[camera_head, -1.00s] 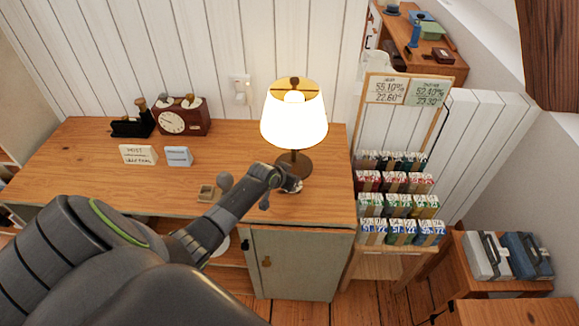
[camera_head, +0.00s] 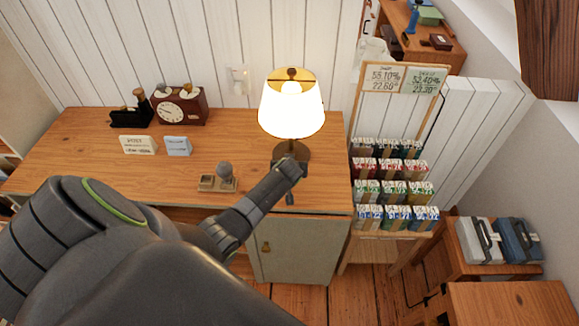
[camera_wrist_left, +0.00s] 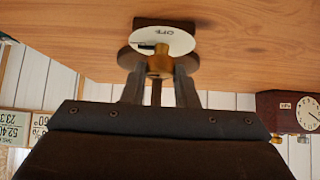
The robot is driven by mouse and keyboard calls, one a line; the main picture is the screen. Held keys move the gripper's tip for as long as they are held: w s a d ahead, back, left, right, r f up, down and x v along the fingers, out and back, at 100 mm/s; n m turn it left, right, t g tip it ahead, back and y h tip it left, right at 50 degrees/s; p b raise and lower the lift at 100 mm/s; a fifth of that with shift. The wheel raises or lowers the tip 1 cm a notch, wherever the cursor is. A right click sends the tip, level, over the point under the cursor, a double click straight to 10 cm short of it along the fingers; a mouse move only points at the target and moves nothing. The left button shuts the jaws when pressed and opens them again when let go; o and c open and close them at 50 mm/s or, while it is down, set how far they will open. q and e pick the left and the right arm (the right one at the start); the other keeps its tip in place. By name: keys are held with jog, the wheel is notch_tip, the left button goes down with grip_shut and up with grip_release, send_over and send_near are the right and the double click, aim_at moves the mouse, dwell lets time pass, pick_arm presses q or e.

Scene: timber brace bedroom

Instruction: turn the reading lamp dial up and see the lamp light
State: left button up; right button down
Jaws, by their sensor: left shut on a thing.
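The reading lamp (camera_head: 291,108) stands at the right end of the wooden desk on a round dark base. Its shade is bright and the bulb inside glows. In the left wrist view, a brass dial knob (camera_wrist_left: 160,62) sits before a round white plate (camera_wrist_left: 172,38) marked "OFF", with a dark mark at its left. My left gripper (camera_wrist_left: 160,78) is shut on the knob, one finger on each side. In the head view my left gripper (camera_head: 288,180) is just in front of the lamp base and hides the dial. My right gripper is not in view.
A small wooden stand with a grey knob (camera_head: 218,180) is left of my gripper. A brown clock (camera_head: 180,106), a tape dispenser (camera_head: 132,110) and two cards (camera_head: 138,145) stand farther left. A rack of packets (camera_head: 392,190) stands right of the desk.

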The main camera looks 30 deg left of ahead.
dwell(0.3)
pick_arm(q)
jog(key=o, duration=1)
jog(key=v, duration=1.7)
jog(key=shift+d+r, duration=0.15)
jog(key=shift+d, duration=0.05)
jog(key=shift+s, duration=0.1)
